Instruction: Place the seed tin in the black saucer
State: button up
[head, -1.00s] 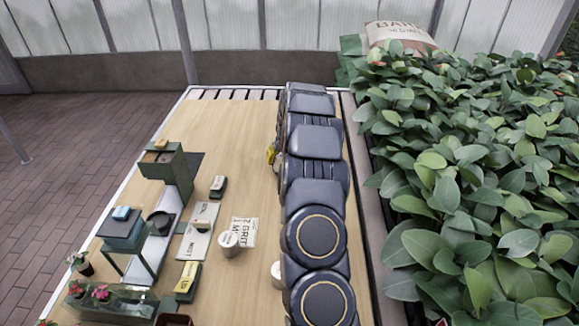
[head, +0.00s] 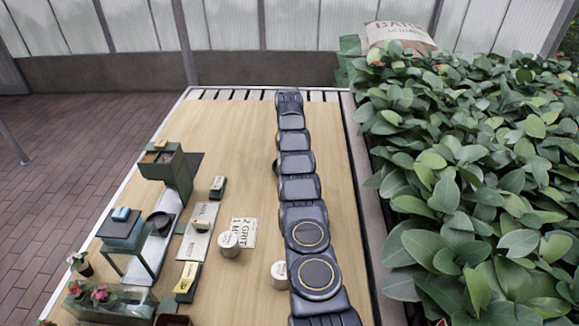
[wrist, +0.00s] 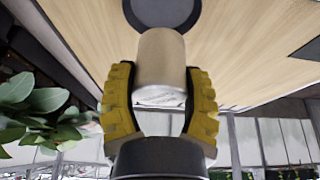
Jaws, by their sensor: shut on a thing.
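In the wrist view my gripper (wrist: 160,100) has its two yellow ribbed fingers shut on a cream cylinder, the seed tin (wrist: 162,65). Its label is too blurred to read. The black saucer (wrist: 165,12), a round dark disc, is at the top of the wrist view, just beyond the tin's far end and partly cut off by the frame edge. I cannot tell whether the tin touches it. In the head view my arm hides the saucer, the held tin and my fingers.
Two similar pale tins stand on the wooden table, one (head: 229,244) near the printed cards and one (head: 279,271) beside my arm. Green stands, small boxes and potted flowers crowd the left side. Dense leaves (head: 470,180) line the right. The table's far middle (head: 235,130) is clear.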

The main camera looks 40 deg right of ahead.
notch_tip(320, 180, down, 8)
jog(key=shift+f, duration=0.15)
jog(key=o, duration=1.1)
